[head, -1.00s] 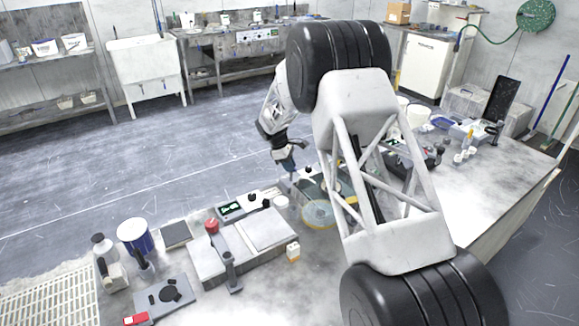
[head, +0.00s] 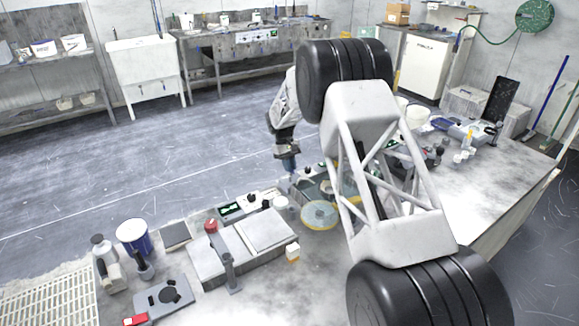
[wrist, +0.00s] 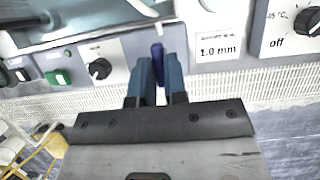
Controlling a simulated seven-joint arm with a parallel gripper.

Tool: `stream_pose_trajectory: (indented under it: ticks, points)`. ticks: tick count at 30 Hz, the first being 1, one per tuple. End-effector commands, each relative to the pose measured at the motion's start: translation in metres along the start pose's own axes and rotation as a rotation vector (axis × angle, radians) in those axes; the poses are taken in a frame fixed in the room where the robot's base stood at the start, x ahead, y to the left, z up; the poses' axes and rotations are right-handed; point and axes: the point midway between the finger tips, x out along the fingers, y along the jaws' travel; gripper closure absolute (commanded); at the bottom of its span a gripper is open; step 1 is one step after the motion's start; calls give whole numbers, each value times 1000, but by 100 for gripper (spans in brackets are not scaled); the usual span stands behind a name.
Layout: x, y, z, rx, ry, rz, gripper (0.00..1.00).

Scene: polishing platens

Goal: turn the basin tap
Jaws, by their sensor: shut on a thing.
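In the wrist view, a dark blue lever (wrist: 157,51) stands between the tips of my gripper (wrist: 159,72). It looks like the tap's handle. The two blue fingers are closed together on it. A pale metal bar (wrist: 143,7), perhaps the tap's spout, shows above and left of the lever at the top edge. A basin-like recess (wrist: 75,17) with a light rim lies at the upper left. In the head view my gripper (head: 289,172) points down at the far edge of the bench, and the tap is too small or hidden to make out there.
A black knob (wrist: 99,69) and green switch (wrist: 57,77) are left of my fingers. A "1.0 mm" label (wrist: 219,49) and an "off" dial (wrist: 306,21) are right. A yellowish disc (head: 319,214) and grey machine (head: 243,245) stand on the crowded bench.

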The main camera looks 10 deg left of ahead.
Motion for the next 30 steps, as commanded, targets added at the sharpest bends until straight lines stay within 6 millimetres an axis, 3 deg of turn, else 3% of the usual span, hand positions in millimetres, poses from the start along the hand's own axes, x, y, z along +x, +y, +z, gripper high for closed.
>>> stream_pose_trajectory:
  ticks: [14,15,20,30]
  points:
    - [0,0,0,19,0,-8,100]
    - [0,0,0,19,0,-8,84]
    - [0,0,0,19,0,-8,62]
    - [-2,0,0,18,1,-7,62]
